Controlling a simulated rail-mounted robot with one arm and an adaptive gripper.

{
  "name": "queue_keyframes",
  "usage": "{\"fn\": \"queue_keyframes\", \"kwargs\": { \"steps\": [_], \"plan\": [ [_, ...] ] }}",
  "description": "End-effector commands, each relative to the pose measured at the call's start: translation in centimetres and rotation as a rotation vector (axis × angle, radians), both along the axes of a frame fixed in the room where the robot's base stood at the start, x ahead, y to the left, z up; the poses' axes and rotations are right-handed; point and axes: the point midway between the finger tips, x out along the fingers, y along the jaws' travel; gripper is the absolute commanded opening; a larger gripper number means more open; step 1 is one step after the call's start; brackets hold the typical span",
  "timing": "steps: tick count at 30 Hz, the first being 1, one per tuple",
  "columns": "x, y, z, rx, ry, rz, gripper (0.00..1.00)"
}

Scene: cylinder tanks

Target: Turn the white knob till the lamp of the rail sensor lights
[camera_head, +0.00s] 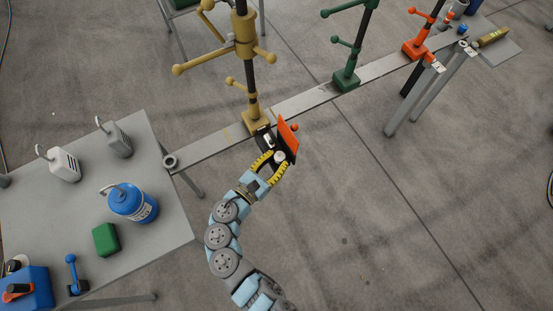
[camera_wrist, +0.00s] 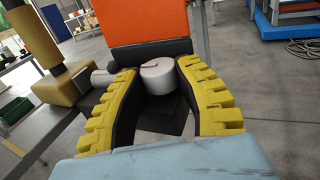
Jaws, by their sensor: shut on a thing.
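The white knob (camera_head: 279,157) is a short cylinder on a black fitting in front of an orange plate (camera_head: 288,139). The wrist view shows the knob (camera_wrist: 157,78) with a dark slot in its top. My gripper (camera_head: 276,160) has its yellow-ridged fingers on both sides of the knob and is shut on it; the gripper (camera_wrist: 160,88) also shows this in the wrist view. The fitting hangs at the rail beside the yellow stand's base (camera_head: 256,121). I cannot make out a lit lamp or tell which part is the rail sensor.
The grey rail (camera_head: 300,103) runs past yellow, green (camera_head: 346,80) and orange (camera_head: 414,49) stands. A table (camera_head: 165,225) at left holds a blue tank (camera_head: 133,204), grey canisters and a green block (camera_head: 106,239). The floor right of my arm is clear.

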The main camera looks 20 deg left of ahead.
Motion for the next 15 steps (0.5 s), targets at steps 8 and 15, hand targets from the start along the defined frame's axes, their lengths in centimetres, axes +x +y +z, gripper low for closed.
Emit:
{"fn": "queue_keyframes", "kwargs": {
  "steps": [8, 15],
  "plan": [
    [0.03, 0.18, -0.01, 0.0, 0.005, -0.12, 0.0],
    [-0.03, 0.22, -0.14, -0.001, 0.007, -0.206, 0.0]
  ]
}}
